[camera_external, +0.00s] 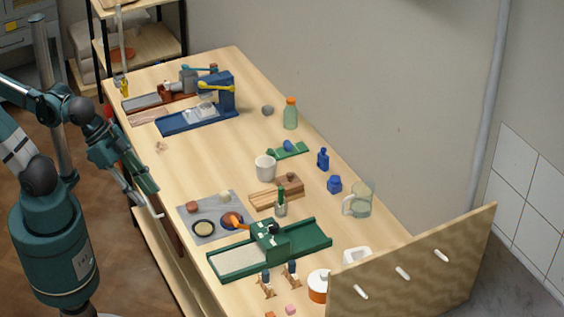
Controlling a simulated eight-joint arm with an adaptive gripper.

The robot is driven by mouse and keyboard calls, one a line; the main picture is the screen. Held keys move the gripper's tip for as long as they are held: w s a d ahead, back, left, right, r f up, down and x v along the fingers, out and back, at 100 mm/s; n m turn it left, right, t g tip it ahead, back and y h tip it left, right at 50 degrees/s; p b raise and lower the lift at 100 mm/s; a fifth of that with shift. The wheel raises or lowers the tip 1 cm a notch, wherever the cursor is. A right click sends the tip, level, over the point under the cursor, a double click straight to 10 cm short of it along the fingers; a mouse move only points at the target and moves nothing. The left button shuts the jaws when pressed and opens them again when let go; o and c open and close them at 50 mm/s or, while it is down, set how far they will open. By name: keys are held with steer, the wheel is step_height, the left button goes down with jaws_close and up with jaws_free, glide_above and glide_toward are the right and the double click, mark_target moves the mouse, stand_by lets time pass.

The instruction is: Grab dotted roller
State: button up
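I cannot make out a dotted pattern on anything at this size, so I cannot tell which thing is the dotted roller. Two small dark-topped pieces on brown wooden stands, one on the left (266,281) and one on the right (291,272), stand near the table's front end. A small blue rounded piece (288,146) lies on a green base (296,152) farther back. My gripper (153,208) hangs at the table's left edge, apart from all of these. Its fingers are too small to read, and I see nothing held in it.
A green press with a long bed (310,238), a grey mat (194,212), a white cup (265,168) and a glass jug (358,202) crowd the front half. A blue press (204,117) stands farther back. An upright pegged board (425,260) closes the front right. The left-middle tabletop is mostly clear.

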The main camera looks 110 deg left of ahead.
steer(key=w+r+m+g+p, duration=0.1)
steer(key=w+m, duration=0.1)
steer(key=w, duration=0.8)
steer(key=m+g+h+p, duration=0.3)
steer(key=m+p, duration=0.1)
steer(key=m, duration=0.3)
glide_above(265, 271)
steer(key=s+a, duration=0.2)
step_height(265, 271, down, 15)
steer(key=shift+w, duration=0.1)
steer(key=shift+x, duration=1.3)
steer(key=shift+d+f, duration=0.1)
steer(key=shift+x, duration=2.5)
